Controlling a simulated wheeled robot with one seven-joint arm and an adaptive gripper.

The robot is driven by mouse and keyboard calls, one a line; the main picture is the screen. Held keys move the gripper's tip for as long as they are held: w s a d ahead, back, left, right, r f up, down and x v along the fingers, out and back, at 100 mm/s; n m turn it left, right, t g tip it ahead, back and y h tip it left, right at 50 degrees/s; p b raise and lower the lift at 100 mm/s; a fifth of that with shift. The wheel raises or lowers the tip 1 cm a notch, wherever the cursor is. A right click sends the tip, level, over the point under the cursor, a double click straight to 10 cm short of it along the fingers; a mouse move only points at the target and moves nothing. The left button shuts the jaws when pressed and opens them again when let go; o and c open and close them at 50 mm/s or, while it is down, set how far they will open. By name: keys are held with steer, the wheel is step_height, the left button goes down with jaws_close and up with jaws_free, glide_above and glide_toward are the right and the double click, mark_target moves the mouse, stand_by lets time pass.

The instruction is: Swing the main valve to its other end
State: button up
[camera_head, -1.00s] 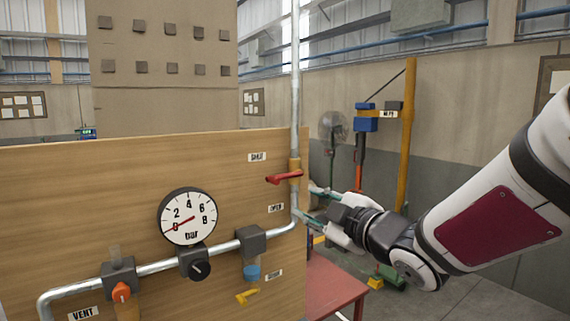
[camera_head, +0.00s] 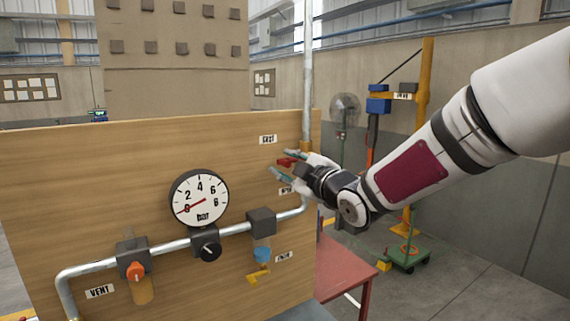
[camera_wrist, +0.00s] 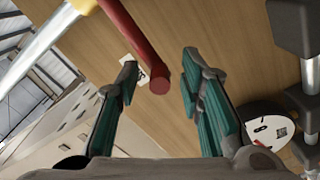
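The main valve's red lever (camera_head: 287,162) is on the yellow valve body (camera_head: 306,146) of the vertical pipe at the panel's right edge. It sits between an upper label (camera_head: 268,139) and a lower one partly hidden by my gripper. My gripper (camera_head: 282,163) is at the lever with its teal fingers apart. In the wrist view the red lever (camera_wrist: 137,48) comes down from the top, and its round end shows between the open fingers (camera_wrist: 160,64). Gaps show on both sides of the lever end, with the left finger nearer. Contact is not visible.
A pressure gauge (camera_head: 199,199), an orange vent knob (camera_head: 135,271), a blue knob (camera_head: 262,254) and a yellow handle (camera_head: 258,277) sit lower on the wooden panel (camera_head: 80,190). A red table (camera_head: 345,270) stands to the right.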

steer(key=shift+w+a, duration=0.4)
steer(key=shift+w, duration=0.15)
jaws_close()
steer(key=shift+w+f, duration=0.1)
steer(key=shift+f, duration=0.1)
